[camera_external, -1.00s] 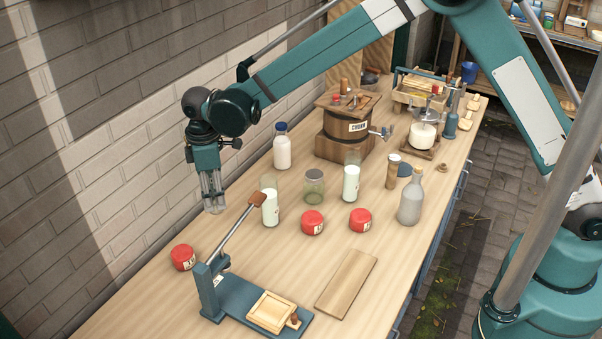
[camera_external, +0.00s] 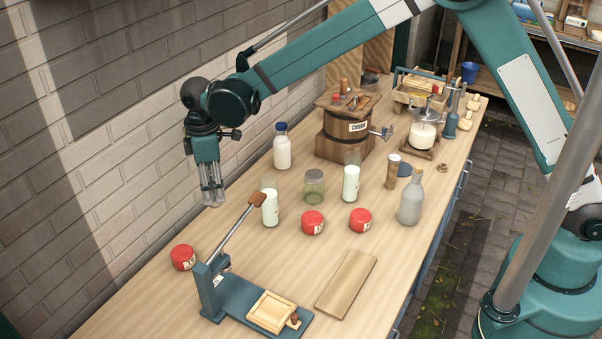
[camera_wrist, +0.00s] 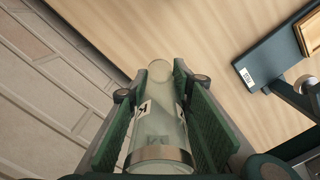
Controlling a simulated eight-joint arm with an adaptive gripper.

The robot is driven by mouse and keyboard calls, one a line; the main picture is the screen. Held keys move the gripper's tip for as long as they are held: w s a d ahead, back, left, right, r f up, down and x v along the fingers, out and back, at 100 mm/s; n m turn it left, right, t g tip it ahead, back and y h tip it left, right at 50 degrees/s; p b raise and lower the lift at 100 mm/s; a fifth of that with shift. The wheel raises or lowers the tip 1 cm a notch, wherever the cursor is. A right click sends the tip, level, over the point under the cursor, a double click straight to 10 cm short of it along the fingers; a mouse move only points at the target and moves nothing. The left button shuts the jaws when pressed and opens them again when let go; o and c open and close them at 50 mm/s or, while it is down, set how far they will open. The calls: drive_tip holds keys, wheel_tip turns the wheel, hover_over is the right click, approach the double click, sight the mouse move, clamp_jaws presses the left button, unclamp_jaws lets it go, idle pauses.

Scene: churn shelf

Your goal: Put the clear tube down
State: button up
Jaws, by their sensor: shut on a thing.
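My gripper (camera_external: 211,188) is shut on a clear tube, which hangs upright between the fingers near the brick wall, at the left side of the bench. In the wrist view the clear tube (camera_wrist: 160,125) sits between the green finger pads, with a metal-coloured band at its near end and a dark-marked label on its side. In the external view the fingers largely hide the tube. Its lower end appears to be above the wooden bench top (camera_external: 150,290), but the gap is hard to judge.
A milk-filled glass (camera_external: 270,208) and a white bottle (camera_external: 283,150) stand to the right. A teal lever press (camera_external: 240,300) is in front.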

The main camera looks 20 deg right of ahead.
drive_tip(key=w+d+n+b, duration=0.3)
drive_tip(key=w+d+n, duration=0.1)
drive_tip(key=w+d, duration=0.8)
drive_tip(key=shift+w+d+r, duration=0.15)
drive_tip(key=shift+w+d, duration=0.15)
drive_tip(key=shift+d, duration=0.05)
drive_tip(key=shift+f, duration=3.15)
drive_tip(key=shift+f, duration=1.85)
drive_tip(key=shift+f, duration=0.25)
drive_tip(key=o, duration=0.9)
drive_tip(key=shift+r, duration=0.1)
